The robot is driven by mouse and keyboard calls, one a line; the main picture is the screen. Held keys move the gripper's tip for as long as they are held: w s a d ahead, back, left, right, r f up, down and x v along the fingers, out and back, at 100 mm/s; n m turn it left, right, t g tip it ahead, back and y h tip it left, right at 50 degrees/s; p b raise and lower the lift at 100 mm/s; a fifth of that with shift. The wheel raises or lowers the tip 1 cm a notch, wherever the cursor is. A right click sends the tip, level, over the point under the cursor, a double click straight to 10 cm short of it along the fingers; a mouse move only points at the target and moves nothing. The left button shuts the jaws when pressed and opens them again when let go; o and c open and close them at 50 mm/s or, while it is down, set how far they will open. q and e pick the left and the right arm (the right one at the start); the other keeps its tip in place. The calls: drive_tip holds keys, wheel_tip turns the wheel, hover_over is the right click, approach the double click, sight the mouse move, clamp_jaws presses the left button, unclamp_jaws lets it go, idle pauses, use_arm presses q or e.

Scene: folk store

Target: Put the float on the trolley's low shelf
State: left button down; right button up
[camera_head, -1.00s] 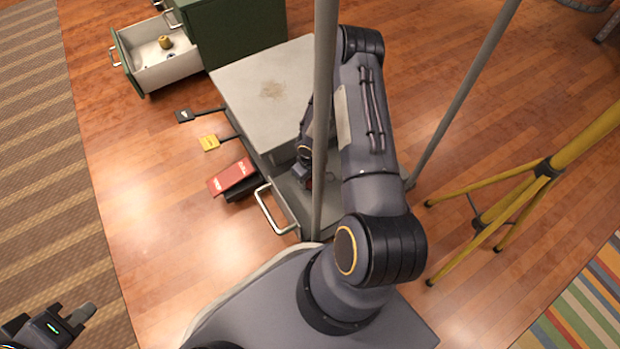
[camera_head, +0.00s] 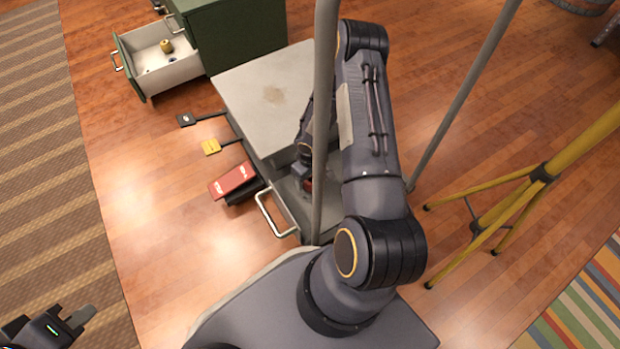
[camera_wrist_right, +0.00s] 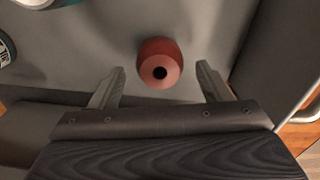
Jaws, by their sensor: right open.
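The float, a reddish round body with a dark hole in its top, stands on a grey surface in the right wrist view (camera_wrist_right: 160,63). My right gripper (camera_wrist_right: 160,82) is open, its two fingers apart on either side and just short of the float, with clear gaps. A small red part beside the right gripper (camera_head: 304,178) is mostly hidden by my arm and the post. My left gripper (camera_head: 75,322) is at the lower left, away from everything.
A green cabinet (camera_head: 240,38) has an open white drawer (camera_head: 168,68) at the back left. A yellow tripod (camera_head: 500,190) stands at right.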

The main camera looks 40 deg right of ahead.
sight(310, 179)
wheel_tip(310, 179, up, 8)
drive_tip(key=p, duration=0.2)
drive_tip(key=shift+r+p, duration=0.1)
drive_tip(key=shift+p, duration=0.25)
drive_tip(key=shift+r, duration=0.25)
